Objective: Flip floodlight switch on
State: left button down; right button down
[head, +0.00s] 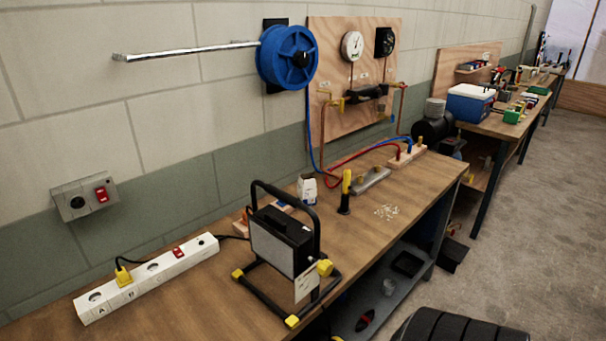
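The floodlight (284,239) stands on the wooden bench in the head view, a black lamp on a black tube stand with yellow feet. A paper tag hangs at its right side. Its lamp face looks grey and unlit, and no switch can be made out on it. A white power strip (150,278) lies to its left with a yellow plug (123,276) in it and a red switch (178,252). A wall box (83,199) above carries a dark socket and a red switch (101,193). Neither of my grippers shows in this view.
The wooden bench (225,295) runs along the wall. A blue hose reel (287,57) and a gauge board (340,130) hang above. A black tire (455,328) is at the bottom.

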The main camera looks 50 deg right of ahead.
aim_at(303, 285)
jog(key=z, duration=1.55)
